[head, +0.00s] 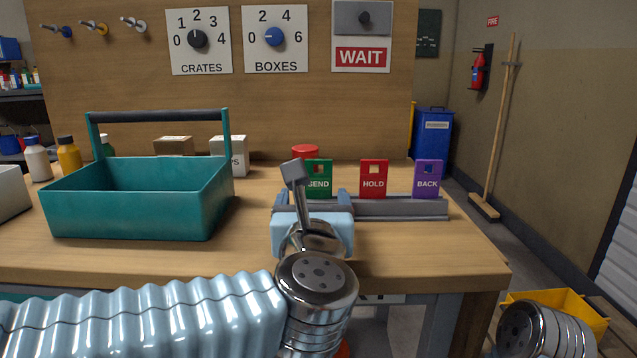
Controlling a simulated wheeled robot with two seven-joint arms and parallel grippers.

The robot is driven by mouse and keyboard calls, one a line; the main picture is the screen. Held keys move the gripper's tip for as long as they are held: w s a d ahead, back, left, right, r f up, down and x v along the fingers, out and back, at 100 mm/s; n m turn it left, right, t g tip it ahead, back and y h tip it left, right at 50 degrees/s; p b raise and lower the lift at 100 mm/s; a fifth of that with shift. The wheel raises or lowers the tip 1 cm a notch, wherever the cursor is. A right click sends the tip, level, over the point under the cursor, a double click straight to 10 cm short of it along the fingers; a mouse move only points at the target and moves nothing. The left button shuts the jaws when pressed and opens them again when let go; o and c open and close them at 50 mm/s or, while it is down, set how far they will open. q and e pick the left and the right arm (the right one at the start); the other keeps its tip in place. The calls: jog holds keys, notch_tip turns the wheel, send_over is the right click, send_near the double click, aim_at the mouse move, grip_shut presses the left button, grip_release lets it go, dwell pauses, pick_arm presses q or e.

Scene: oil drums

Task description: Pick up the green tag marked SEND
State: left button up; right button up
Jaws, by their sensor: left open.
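The green tag (320,178) marked SEND stands upright at the left end of a grey rack (400,210) on the workbench. Beside it in the rack stand a red HOLD tag (374,180) and a purple BACK tag (428,178). My left gripper (311,197) is open in front of the green tag, with its blue fingers apart at the rack's left end. A grey square-ended piece covers the tag's left edge, and the gripper hides the rack below it. I cannot tell whether the fingers touch the tag. My right gripper is out of view.
A teal handled crate (130,212) stands left on the bench (230,262). Behind it are bottles and small boxes (229,155). A red round lid (305,152) is behind the green tag. A panel with dials and a WAIT sign (361,57) rises at the back.

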aim_at(318, 186)
pick_arm(q)
jog(key=w, duration=0.3)
jog(key=shift+w, duration=0.4)
jog(key=w, duration=0.3)
jog(key=w+p, duration=0.1)
jog(key=shift+w+d, duration=0.2)
jog(key=shift+d, duration=0.2)
jog(key=shift+w, duration=0.45)
jog(key=c, duration=1)
